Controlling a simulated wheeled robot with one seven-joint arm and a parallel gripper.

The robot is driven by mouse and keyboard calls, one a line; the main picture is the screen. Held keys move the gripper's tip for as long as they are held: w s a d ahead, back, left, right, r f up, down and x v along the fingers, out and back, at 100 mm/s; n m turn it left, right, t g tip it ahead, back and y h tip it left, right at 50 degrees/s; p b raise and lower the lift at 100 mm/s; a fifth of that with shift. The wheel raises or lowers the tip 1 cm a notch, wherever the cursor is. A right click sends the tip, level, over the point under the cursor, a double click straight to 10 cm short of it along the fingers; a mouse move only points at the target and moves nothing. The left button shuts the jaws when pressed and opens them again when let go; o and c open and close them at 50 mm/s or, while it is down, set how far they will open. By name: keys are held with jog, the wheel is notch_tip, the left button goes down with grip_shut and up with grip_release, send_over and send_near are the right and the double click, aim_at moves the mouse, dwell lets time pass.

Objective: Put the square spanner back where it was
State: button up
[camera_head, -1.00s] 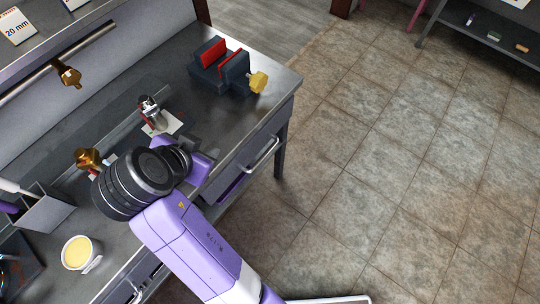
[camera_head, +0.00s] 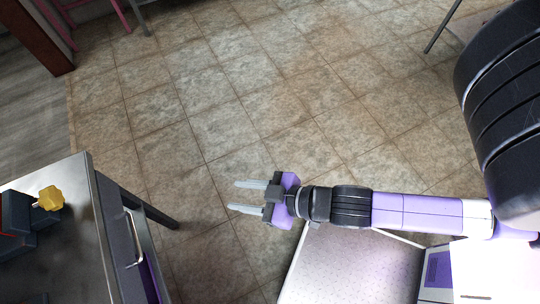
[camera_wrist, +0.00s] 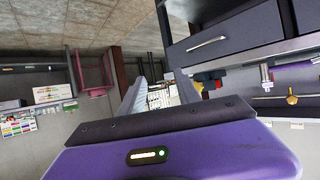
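I cannot make out the square spanner in either current view. My gripper (camera_head: 240,197) is open and empty, with its two pale fingers spread apart. It hangs over the tiled floor, to the right of the metal workbench (camera_head: 72,190) and clear of it. In the wrist view, the two fingers (camera_wrist: 158,90) stand apart with nothing between them. The middle of the bench top is out of the head view.
A bench drawer with a handle (camera_wrist: 207,42) shows in the wrist view. The tiled floor (camera_head: 230,90) beyond my gripper is clear.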

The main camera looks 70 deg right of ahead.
jog(key=s+d+r+m+t+h, duration=0.1)
jog(key=s+r+t, duration=0.1)
jog(key=s+r, duration=0.8)
jog(key=shift+s+r+m+h, duration=0.3)
jog(key=shift+r+m+h, duration=0.05)
jog(key=shift+m+h, duration=0.05)
dwell(1.1)
